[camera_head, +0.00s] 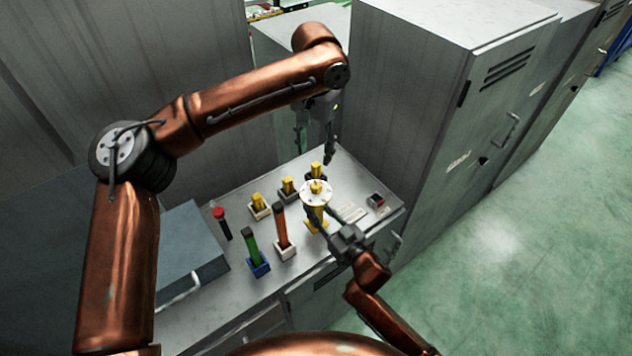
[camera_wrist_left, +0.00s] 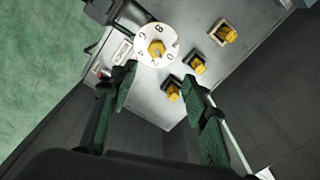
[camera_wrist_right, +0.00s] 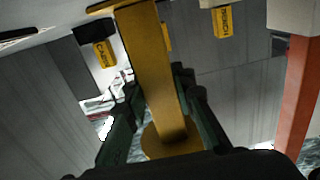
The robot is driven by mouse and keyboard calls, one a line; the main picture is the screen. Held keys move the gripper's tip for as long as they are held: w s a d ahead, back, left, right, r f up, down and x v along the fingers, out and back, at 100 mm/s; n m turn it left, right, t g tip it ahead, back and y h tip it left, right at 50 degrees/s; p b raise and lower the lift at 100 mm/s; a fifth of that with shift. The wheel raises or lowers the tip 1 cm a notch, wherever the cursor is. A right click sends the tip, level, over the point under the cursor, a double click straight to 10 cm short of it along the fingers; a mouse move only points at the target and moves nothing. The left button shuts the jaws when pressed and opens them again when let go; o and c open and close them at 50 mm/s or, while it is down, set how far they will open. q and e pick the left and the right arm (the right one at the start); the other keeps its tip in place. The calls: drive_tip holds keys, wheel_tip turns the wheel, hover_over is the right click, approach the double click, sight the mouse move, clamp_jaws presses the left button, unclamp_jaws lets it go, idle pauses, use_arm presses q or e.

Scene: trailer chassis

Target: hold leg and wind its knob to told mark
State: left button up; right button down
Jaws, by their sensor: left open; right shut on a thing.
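The yellow leg (camera_head: 315,213) stands on the grey bench top, with a white marked dial (camera_head: 305,198) and a yellow knob (camera_head: 316,187) on top. My right gripper (camera_head: 318,224) is shut on the leg's column from the front right; in the right wrist view the leg (camera_wrist_right: 150,75) runs between its fingers. My left gripper (camera_head: 315,148) is open and empty, above and behind the dial. In the left wrist view the knob (camera_wrist_left: 156,48) and dial (camera_wrist_left: 148,31) lie just beyond its parted fingers (camera_wrist_left: 160,74). Some dial marks show, including an 8, but the set mark is unclear.
Yellow pieces in small holders (camera_head: 259,204) stand behind and left of the leg. An orange-brown bar (camera_head: 281,227), a green bar (camera_head: 250,245) and a red-capped black piece (camera_head: 221,224) stand left. A small red-topped device (camera_head: 377,200) lies right. Tall grey cabinets (camera_head: 415,100) flank the bench.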

sight(316, 184)
use_arm(q)
drive_tip(key=f, duration=1.2)
drive_tip(key=shift+s+d, duration=0.15)
drive_tip(key=shift+s, duration=0.15)
drive_tip(key=shift+c, duration=0.5)
drive_tip(key=c, duration=1.1)
drive_tip(key=shift+o, duration=0.2)
drive_tip(key=shift+m, duration=0.4)
drive_tip(key=m, duration=0.3)
drive_tip(key=shift+m, duration=1.7)
drive_tip(key=shift+f, duration=0.1)
